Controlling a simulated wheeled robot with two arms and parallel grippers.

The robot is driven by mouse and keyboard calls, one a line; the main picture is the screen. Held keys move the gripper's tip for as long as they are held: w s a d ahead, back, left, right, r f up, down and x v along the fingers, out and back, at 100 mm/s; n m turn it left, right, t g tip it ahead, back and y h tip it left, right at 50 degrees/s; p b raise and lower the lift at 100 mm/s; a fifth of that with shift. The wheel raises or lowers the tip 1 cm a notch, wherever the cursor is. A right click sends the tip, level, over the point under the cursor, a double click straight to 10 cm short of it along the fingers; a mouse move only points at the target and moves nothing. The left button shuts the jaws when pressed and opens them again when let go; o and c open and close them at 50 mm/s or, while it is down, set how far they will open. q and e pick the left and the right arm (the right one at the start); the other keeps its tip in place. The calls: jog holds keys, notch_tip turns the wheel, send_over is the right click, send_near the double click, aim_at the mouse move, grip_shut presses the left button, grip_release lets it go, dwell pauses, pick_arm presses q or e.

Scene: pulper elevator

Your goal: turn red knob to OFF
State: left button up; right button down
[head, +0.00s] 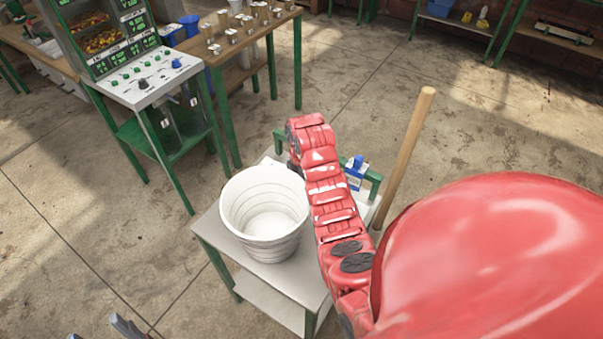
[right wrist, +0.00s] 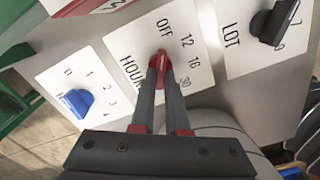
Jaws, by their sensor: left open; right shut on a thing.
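The red knob (right wrist: 162,61) is in the right wrist view, on a white plate marked HOUR (right wrist: 135,68) with OFF and several numbers around it. My right gripper (right wrist: 161,72) is shut on the red knob, its two dark fingers on either side. The fingers hide part of the knob, so I cannot tell exactly which mark it points to. In the head view the red knob and right gripper are hidden behind my red right arm. My left gripper (head: 96,328) is open and empty at the bottom left edge of the head view, only partly shown.
A blue knob (right wrist: 74,102) and a black LOT knob (right wrist: 274,24) flank the red one. In the head view a white bucket (head: 264,212) stands on a small table (head: 208,236). A wooden handle (head: 404,155) leans to the right. A control panel (head: 140,78) stands back left.

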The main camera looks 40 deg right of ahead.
dwell(0.3)
jog(key=c, duration=0.9)
grip_release()
jog(key=shift+r+p, duration=5.45)
jog(key=shift+r, duration=3.2)
jog(key=shift+s+d, duration=0.1)
